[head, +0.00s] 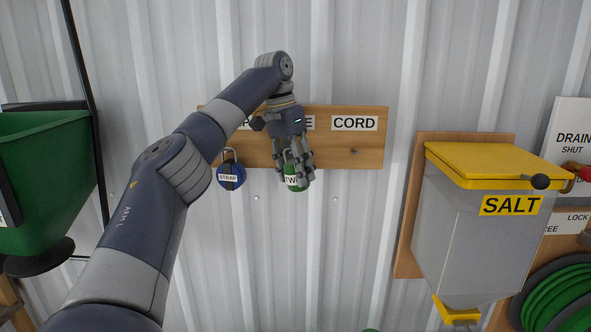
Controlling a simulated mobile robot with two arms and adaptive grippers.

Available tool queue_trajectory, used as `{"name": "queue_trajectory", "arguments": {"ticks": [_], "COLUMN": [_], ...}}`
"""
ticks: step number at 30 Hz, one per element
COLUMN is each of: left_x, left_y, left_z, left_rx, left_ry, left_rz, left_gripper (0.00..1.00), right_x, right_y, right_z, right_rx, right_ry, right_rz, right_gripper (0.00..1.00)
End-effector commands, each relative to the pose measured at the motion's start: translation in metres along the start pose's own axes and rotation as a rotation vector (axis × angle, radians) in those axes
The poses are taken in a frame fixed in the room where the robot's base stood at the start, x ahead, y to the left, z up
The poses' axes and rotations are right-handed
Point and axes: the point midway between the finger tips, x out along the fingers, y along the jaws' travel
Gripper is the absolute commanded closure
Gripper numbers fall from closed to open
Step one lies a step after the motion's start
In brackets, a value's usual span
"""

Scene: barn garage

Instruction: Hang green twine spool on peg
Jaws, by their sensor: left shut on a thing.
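The green twine spool (298,184) is in front of the wooden peg board (372,142), low at its middle, with part of a white label showing. My left gripper (294,176) points down and is shut on the spool, its fingers covering much of it. Whether the spool is on a peg cannot be told, as my gripper and arm hide that place. The board's middle label is mostly covered; the CORD label (354,123) is clear, with a bare peg (353,151) below it. My right gripper is not in view.
A grey salt bin (470,235) with a yellow lid stands to the right. A green hopper (45,165) is at the left, and a green hose (560,300) is at lower right.

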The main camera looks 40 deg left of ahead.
Motion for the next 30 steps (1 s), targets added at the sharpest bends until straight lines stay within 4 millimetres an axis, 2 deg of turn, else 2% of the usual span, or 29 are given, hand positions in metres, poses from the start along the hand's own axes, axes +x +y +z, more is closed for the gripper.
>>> {"name": "queue_trajectory", "arguments": {"ticks": [1, 11, 12, 14, 20, 23, 29, 30], "left_x": [-0.01, -0.01, -0.01, -0.01, -0.014, -0.026, -0.067, -0.068], "left_y": [-0.004, -0.004, -0.004, -0.004, -0.003, 0.0, 0.009, 0.01], "left_z": [-0.006, -0.006, -0.006, -0.006, -0.005, -0.004, 0.004, 0.004], "left_rx": [-0.007, -0.008, -0.008, -0.008, -0.007, -0.005, -0.001, 0.001], "left_ry": [0.042, 0.042, 0.042, 0.042, 0.043, 0.042, 0.035, 0.029], "left_rz": [-0.01, -0.01, -0.01, -0.01, -0.01, -0.009, -0.01, -0.011], "left_gripper": [0.82, 0.82, 0.48, 0.38, 0.38, 0.38, 0.34, 0.34], "right_x": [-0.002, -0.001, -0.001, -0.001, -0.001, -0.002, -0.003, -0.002], "right_y": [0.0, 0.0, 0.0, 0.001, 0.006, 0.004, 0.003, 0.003], "right_z": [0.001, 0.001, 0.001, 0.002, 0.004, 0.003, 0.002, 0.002], "right_rx": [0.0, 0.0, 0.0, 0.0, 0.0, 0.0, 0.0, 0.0], "right_ry": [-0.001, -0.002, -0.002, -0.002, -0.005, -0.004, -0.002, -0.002], "right_rz": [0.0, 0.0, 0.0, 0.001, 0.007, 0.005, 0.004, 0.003], "right_gripper": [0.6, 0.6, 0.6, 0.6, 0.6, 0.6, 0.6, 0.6]}}
